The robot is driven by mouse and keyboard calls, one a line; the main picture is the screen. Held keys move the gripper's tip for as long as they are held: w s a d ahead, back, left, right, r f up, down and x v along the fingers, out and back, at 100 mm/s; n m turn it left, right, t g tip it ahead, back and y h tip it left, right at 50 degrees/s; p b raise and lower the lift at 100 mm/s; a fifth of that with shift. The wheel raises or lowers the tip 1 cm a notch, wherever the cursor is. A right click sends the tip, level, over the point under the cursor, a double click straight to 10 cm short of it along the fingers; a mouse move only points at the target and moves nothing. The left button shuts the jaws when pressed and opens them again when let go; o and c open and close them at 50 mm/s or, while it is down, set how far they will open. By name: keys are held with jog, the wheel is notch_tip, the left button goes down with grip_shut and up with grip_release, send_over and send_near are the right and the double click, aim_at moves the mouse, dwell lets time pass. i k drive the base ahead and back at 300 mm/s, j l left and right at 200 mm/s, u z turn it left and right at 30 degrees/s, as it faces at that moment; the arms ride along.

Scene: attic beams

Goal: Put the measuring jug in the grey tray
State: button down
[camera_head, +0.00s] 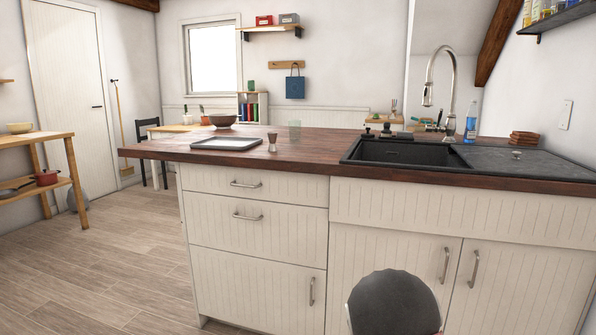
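The grey tray (227,143) lies flat on the left part of the dark wooden counter and looks empty. A pale, see-through vessel (294,131) stands upright on the counter to the right of the tray and apart from it. It looks like the measuring jug, but it is too small to make out a handle or markings.
A brown hourglass-shaped cup (272,142) stands between tray and vessel, nearer the front edge. A dark bowl (222,120) sits behind the tray. The black sink (403,153) and tall tap (440,85) are to the right. Bare counter (310,148) lies between.

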aim_at(210, 147)
jog(key=j+z, duration=0.95)
jog(key=k+j+z, duration=0.15)
jog(key=j+z, duration=0.3)
